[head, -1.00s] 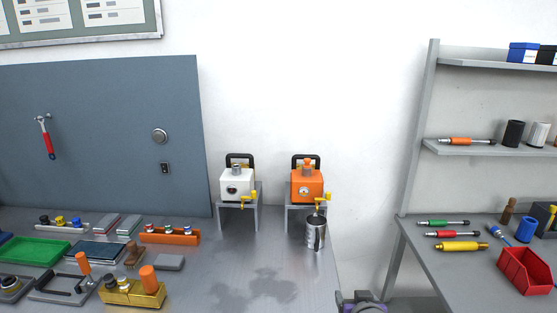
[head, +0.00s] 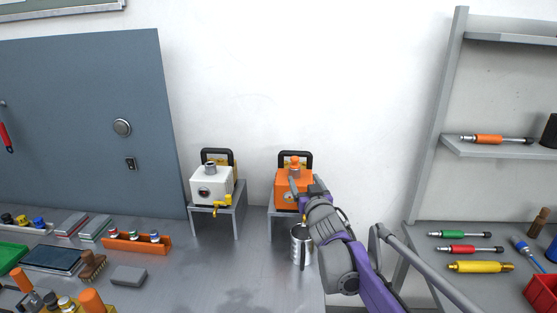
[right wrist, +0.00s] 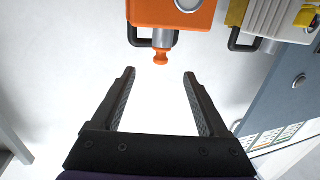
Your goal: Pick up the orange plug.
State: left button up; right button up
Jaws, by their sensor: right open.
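The orange plug (head: 295,161) sits on a grey neck on top of the orange machine (head: 284,190), which stands on a small metal stand. My right gripper (head: 305,184) is in front of this machine and covers part of it. In the right wrist view the picture is turned over, and the plug (right wrist: 160,58) hangs below the machine (right wrist: 172,12). There my right gripper (right wrist: 159,73) is open and empty, with the plug just beyond and between its fingertips, apparently not touching. My left gripper is not in view.
A white machine (head: 211,185) with a black handle stands to the left on its own stand. A metal jug (head: 301,245) stands below my right gripper. A shelf rack (head: 436,120) is at right.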

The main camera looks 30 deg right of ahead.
aim_at(296, 162)
jog(key=x, duration=0.6)
jog(key=shift+w+a+r, duration=0.15)
jog(key=shift+r, duration=0.25)
jog(key=p+x, duration=0.1)
jog(key=x, duration=0.4)
jog(key=shift+w+d+r, duration=0.15)
jog(key=shift+w+d, duration=0.05)
jog(key=shift+w, duration=0.1)
jog(key=shift+s, duration=0.1)
jog(key=shift+c, duration=0.9)
grip_shut()
